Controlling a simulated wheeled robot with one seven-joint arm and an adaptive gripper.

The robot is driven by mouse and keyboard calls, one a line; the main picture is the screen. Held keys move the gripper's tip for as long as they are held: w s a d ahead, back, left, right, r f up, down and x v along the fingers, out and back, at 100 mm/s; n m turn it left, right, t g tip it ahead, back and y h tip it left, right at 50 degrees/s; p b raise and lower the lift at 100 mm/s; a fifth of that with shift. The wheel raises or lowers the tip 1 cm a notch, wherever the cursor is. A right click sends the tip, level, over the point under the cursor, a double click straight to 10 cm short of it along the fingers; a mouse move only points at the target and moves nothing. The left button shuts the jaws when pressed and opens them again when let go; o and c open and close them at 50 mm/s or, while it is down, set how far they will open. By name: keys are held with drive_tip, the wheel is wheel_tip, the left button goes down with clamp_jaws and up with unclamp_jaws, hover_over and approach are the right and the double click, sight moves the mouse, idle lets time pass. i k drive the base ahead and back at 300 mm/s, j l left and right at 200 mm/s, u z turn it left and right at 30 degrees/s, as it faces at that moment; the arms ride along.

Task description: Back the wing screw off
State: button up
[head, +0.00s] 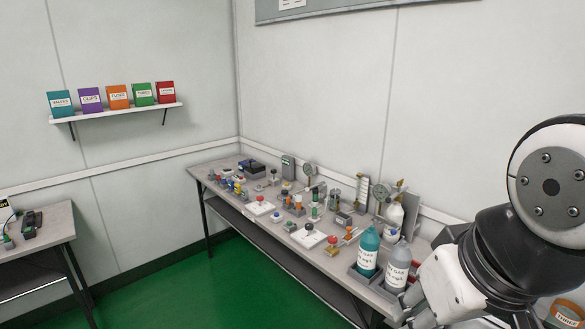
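I cannot single out the wing screw for certain at this size. A small brass-coloured piece (400,183) tops a device near the wall at the back right of the bench. Another brass-coloured part (346,238) lies near a red knob (332,239) by the front edge. Several handheld testers and gauges stand along the grey bench (292,243). My arm fills the right side of the view and covers the right end of the bench.
A teal bottle (368,252) and a grey bottle (396,268) stand in holders at the bench's right front. A white bottle (394,218) is behind them. A second table (45,246) is at left. A shelf (118,112) holds coloured boxes. Green floor (170,295) is clear between tables.

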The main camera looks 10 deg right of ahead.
sight(400, 184)
drive_tip(key=i+j+u, duration=0.25)
drive_tip(key=u, duration=0.15)
drive_tip(key=i+j+u, duration=0.1)
drive_tip(key=i+u, duration=0.3)
drive_tip(key=i+j+z, duration=0.2)
drive_tip(key=i, duration=0.15)
drive_tip(key=i+z, duration=0.2)
drive_tip(key=i, duration=0.15)
drive_tip(key=i+z, duration=0.2)
drive_tip(key=z, duration=0.2)
drive_tip(key=i+z, duration=0.15)
drive_tip(key=z, duration=0.25)
drive_tip(key=i+j+z, duration=0.15)
drive_tip(key=z, duration=0.25)
drive_tip(key=i+j+z, duration=0.15)
drive_tip(key=z, duration=0.25)
drive_tip(key=i+j+z, duration=0.2)
drive_tip(key=z, duration=0.15)
drive_tip(key=i+j+z, duration=0.15)
drive_tip(key=j+z, duration=0.2)
drive_tip(key=l, duration=0.1)
